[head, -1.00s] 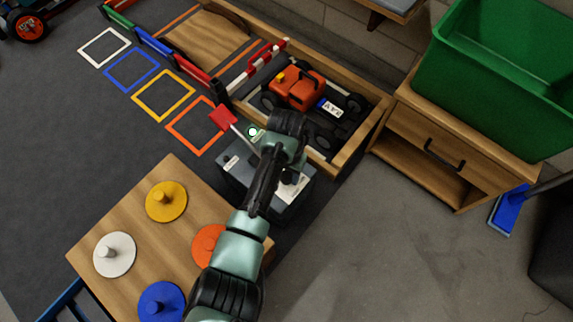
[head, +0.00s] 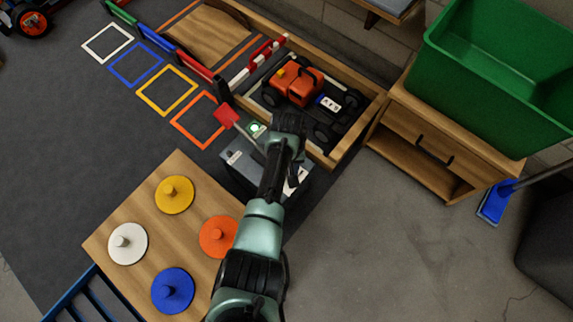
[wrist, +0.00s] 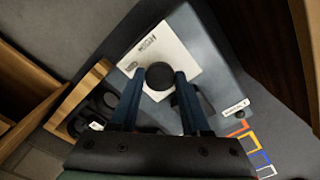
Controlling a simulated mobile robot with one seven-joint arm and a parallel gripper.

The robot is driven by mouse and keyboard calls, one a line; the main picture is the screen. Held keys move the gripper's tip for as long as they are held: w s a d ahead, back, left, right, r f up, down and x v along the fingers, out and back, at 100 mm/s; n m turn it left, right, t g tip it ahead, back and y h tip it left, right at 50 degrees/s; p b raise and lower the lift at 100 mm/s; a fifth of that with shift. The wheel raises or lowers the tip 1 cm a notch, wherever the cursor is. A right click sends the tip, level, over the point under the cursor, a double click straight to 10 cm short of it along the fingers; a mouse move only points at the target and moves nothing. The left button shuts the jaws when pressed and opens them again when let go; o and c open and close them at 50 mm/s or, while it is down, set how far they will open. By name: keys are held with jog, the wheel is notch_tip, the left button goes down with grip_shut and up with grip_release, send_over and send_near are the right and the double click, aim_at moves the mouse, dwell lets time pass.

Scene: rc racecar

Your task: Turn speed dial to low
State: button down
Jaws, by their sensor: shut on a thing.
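The grey control box (head: 235,172) stands on the floor beside the wooden-walled track, with a lit green button (head: 256,128) and a red flag-like lever (head: 227,116) near its far side. In the wrist view, the round black speed dial (wrist: 159,82) sits on a white label plate (wrist: 172,48) marked HIGH at its upper part; a smaller marking at the left is hard to read. My gripper (wrist: 160,75) has its two blue fingers on opposite sides of the dial, shut on it. In the head view my wrist hides the dial and fingertips.
An orange racecar (head: 300,85) sits inside the wooden-walled bay behind the box. A low wooden table (head: 145,205) with coloured knobbed discs stands at front left. A wooden cabinet (head: 440,150) carries a green bin (head: 490,75) at right.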

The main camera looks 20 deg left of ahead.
jog(key=shift+w, duration=0.1)
dwell(0.5)
jog(key=shift+c, duration=1.8)
grip_release()
jog(key=shift+r, duration=0.15)
notch_tip(320, 180, up, 13)
jog(key=p, duration=0.8)
jog(key=shift+p, duration=0.35)
